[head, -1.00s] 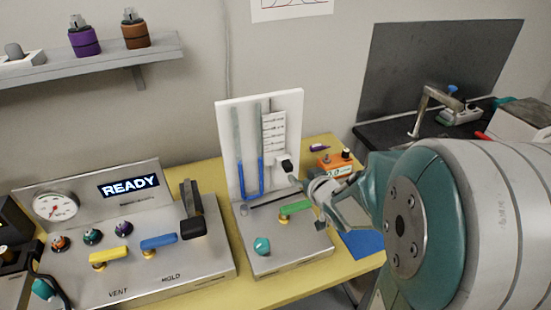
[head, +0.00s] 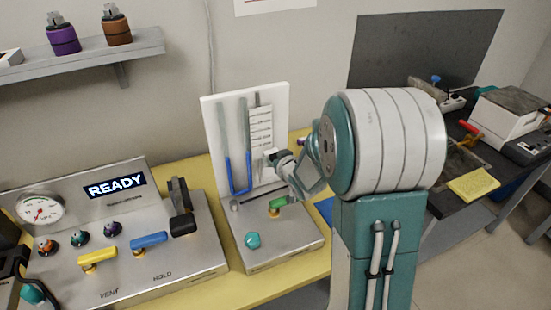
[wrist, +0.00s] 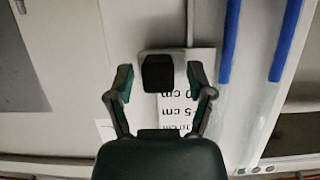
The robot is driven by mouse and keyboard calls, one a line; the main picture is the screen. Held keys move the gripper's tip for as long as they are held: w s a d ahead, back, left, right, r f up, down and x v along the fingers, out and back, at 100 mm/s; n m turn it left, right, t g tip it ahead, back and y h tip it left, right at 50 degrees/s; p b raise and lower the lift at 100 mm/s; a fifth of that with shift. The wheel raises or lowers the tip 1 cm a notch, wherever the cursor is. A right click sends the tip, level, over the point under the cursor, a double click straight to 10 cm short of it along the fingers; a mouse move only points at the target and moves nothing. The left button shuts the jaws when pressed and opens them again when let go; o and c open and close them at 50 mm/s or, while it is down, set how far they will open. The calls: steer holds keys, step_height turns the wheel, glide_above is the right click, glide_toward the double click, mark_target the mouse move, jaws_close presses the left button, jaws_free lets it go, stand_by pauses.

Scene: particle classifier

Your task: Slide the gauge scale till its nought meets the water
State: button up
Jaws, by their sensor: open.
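The white gauge scale (head: 260,128) hangs upright on the white panel, right of the U-tube with blue water (head: 229,175). In the wrist view the scale (wrist: 176,118) appears upside down, with its 0 cm mark close to the black knob (wrist: 158,72). The blue water columns (wrist: 230,45) end at nearly the level of the 0 mark; exact alignment is unclear. My gripper (wrist: 162,82) is open, with one finger on each side of the knob and visible gaps.
A green-handled valve (head: 280,203) and a teal knob (head: 252,240) are on the metal base below the panel. A console with a READY display (head: 115,186) stands to the left. A dark bench (head: 450,215) is to the right.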

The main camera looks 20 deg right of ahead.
jaws_close()
steer(key=shift+f, duration=0.7)
jaws_free()
steer(key=v, duration=1.2)
steer(key=shift+f, duration=0.1)
